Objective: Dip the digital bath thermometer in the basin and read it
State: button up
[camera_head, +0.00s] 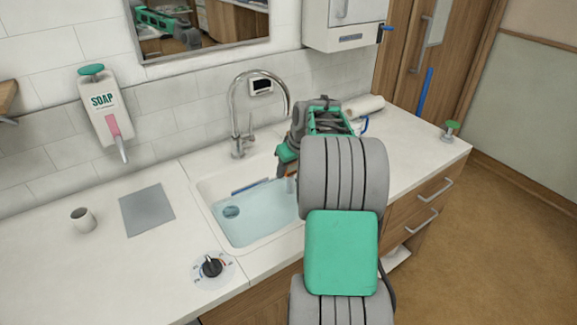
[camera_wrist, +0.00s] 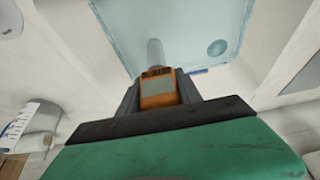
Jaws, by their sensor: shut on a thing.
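The basin (camera_head: 262,232) is a white sink set in the counter, with pale blue water in it; its water also shows in the wrist view (camera_wrist: 190,22). My gripper (camera_wrist: 155,95) is shut on the orange digital bath thermometer (camera_wrist: 158,88). The thermometer's grey display faces the wrist camera, with no readable figures. Its grey probe (camera_wrist: 155,52) points toward the water. In the head view my gripper (camera_head: 287,165) is over the basin's right back part, and the thermometer is mostly hidden by my arm. I cannot tell whether the probe tip is under the water.
A curved tap (camera_head: 238,145) stands behind the basin. A dial (camera_head: 212,267) lies at the front counter edge. A soap dispenser (camera_head: 104,105) hangs on the wall. A white roll (camera_head: 363,106) lies behind my arm.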

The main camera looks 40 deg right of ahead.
notch_tip(320, 180, down, 11)
jog(key=b, duration=0.6)
jog(key=shift+r+b, duration=0.15)
jog(key=shift+b, duration=0.25)
dwell(3.9)
notch_tip(320, 180, up, 17)
jog(key=p, duration=1.1)
